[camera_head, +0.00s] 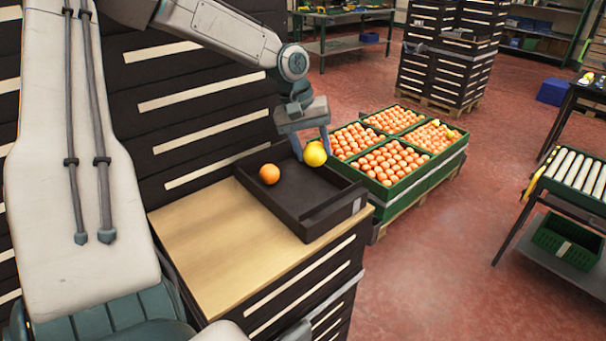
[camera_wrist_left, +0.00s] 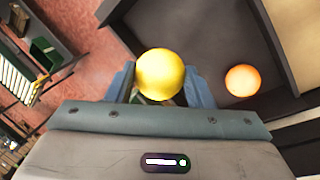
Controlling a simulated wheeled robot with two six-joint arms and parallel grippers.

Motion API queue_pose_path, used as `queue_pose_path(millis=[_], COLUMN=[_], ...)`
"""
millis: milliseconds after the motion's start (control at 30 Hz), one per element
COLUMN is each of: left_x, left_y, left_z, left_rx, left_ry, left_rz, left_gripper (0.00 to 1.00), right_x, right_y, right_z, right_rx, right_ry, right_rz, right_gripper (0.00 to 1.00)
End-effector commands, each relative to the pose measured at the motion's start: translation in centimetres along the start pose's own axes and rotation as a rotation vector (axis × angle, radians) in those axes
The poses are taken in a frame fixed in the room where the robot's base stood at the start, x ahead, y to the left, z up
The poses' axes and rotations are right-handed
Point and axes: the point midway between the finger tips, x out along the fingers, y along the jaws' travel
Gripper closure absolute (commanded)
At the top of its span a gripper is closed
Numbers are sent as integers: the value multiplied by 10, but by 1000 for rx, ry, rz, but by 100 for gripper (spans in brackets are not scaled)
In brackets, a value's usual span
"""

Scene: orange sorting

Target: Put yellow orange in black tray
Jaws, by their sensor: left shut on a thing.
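A yellow orange (camera_head: 315,154) is held between the fingers of my left gripper (camera_head: 308,146), over the far right part of the black tray. It also shows in the left wrist view (camera_wrist_left: 160,74), between both fingers of the left gripper (camera_wrist_left: 161,84). The black tray (camera_head: 312,222) sits on a wooden top. An orange-coloured orange (camera_head: 269,174) lies in the tray's left part and also shows in the left wrist view (camera_wrist_left: 242,80). How high the yellow orange is above the tray floor is hard to tell. My right gripper is not in view.
Green crates (camera_head: 421,173) full of oranges stand just right of the tray. Stacked black crates (camera_head: 180,100) rise behind it. The wooden top (camera_head: 215,245) in front is clear. A roller table (camera_head: 575,175) stands at the far right.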

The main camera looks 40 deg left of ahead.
Motion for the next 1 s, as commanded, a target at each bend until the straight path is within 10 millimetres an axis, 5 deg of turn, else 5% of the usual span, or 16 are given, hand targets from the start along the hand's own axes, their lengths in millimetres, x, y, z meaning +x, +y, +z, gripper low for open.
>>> queue_pose_path(millis=[533, 1000], left_x=[71, 80], left_y=[-21, -23], left_z=[0, 0], left_rx=[-4, -4], left_ry=[-2, 1], left_rz=[-2, 0], left_gripper=[76, 76], right_x=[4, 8], right_y=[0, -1], right_z=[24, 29], right_rx=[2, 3], right_ry=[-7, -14], right_rz=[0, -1], right_gripper=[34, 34])
